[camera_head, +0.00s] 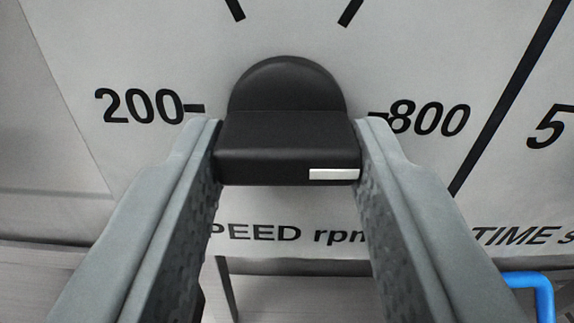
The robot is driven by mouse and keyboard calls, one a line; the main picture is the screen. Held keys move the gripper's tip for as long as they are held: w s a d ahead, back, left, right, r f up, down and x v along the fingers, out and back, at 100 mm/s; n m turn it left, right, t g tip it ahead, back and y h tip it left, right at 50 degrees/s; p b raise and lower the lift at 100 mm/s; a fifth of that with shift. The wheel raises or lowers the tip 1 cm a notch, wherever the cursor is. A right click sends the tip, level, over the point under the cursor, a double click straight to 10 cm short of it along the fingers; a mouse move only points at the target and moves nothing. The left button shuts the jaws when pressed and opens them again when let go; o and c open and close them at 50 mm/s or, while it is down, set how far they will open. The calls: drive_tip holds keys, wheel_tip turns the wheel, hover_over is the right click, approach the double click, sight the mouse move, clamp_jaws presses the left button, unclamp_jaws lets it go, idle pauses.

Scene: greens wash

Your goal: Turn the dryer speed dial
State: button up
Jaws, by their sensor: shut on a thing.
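The dryer speed dial (288,147) is a black knob on a pale panel, with a round back and a wide grip bar in front. A short white pointer mark (333,174) shows at the right end of the bar, on the side of the 800 label (430,119). The 200 label (139,106) is to the left, and two more tick marks stand above. My gripper (287,150) is shut on the dial's bar, with one grey finger against each end. The fingers partly cover the "SPEED rpm" label (290,234) below.
A thick black line (508,100) on the panel divides off a section to the right, with a "TIME s" label (525,236) and part of a 5. A blue bent tube or handle (540,288) is at the lower right. A grey surface lies below the panel.

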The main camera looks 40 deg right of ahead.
drive_tip(key=shift+w+f+m, duration=0.1)
drive_tip(key=shift+f+m, duration=0.05)
drive_tip(key=shift+m, duration=0.25)
drive_tip(key=o, duration=1)
drive_tip(key=v, duration=1.7)
drive_tip(key=shift+s+a, duration=0.15)
drive_tip(key=shift+s, duration=0.05)
